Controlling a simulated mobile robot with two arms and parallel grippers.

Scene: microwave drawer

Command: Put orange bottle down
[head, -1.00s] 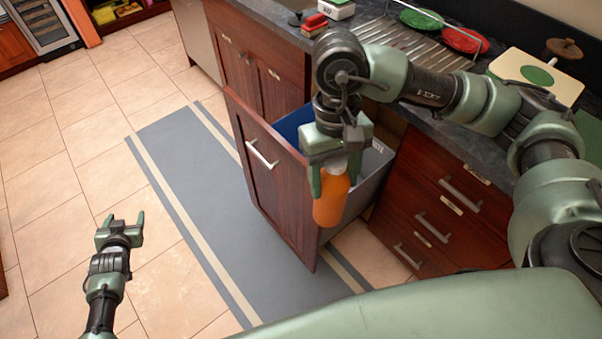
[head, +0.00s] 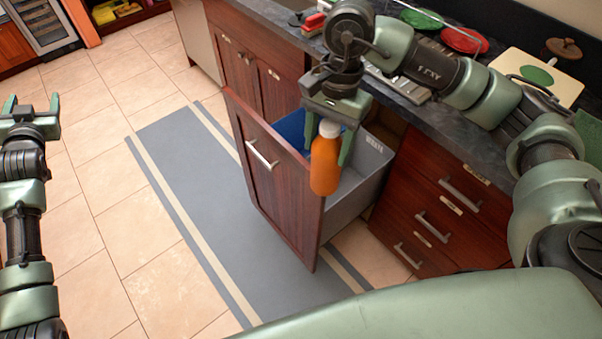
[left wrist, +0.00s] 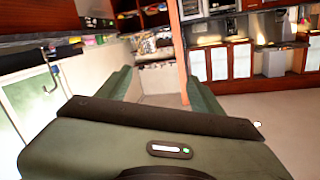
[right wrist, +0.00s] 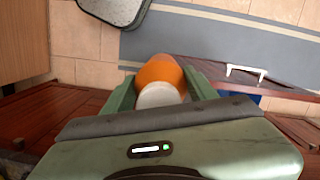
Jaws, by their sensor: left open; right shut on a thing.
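The orange bottle (head: 325,165) with a white cap is held upright between the fingers of my right gripper (head: 328,128). In the head view it hangs in front of the open pull-out drawer (head: 375,160), near the front panel's top edge. I cannot tell whether it is over the bin or in front of it. In the right wrist view the bottle (right wrist: 160,75) lies between both green fingers (right wrist: 160,90), cap toward the palm. My left gripper (head: 30,108) is open and empty at the left of the head view, and its fingers (left wrist: 155,85) also show apart in the left wrist view.
The drawer has a reddish wood front (head: 270,180) with a silver handle. Closed drawers (head: 440,210) stand to its right. The dark counter (head: 420,110) carries red and green plates and a cutting board (head: 540,75). A grey mat (head: 190,180) lies on open tiled floor.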

